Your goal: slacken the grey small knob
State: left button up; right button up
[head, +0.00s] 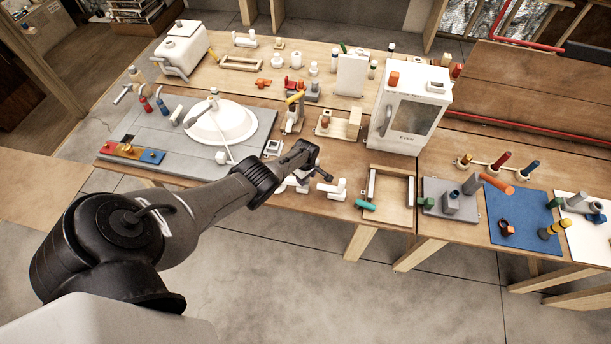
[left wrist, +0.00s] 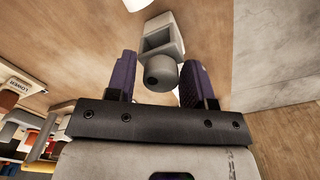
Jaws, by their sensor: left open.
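The small grey knob (left wrist: 160,75) is a rounded, dark-centred piece on a hollow, square grey fitting (left wrist: 161,38) on the wooden board in the left wrist view. My left gripper (head: 322,174) is open, with its two dark purple fingers on either side of the knob in the left wrist view. Narrow gaps seem to show between the fingers and the knob; I cannot tell whether either touches. In the head view my wrist and fingers cover this spot, so I cannot make out the knob there. My right gripper is not in view.
A white basin (head: 220,124) stands on a grey panel left of my wrist. A white heater cabinet (head: 409,112) stands behind to the right. A wooden frame (head: 408,186) with a green handle (head: 366,206) lies right of my gripper. The concrete floor in front is clear.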

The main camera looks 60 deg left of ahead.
pick_arm(q)
jog(key=m, duration=0.5)
jog(key=shift+r, duration=0.1)
dwell(0.6)
grip_shut()
jog(key=n, duration=0.3)
jog(key=shift+d, duration=0.1)
jog(key=n, duration=0.4)
jog(key=shift+n, duration=0.4)
jog(key=shift+o, duration=0.2)
grip_release()
jog(key=shift+p, duration=0.4)
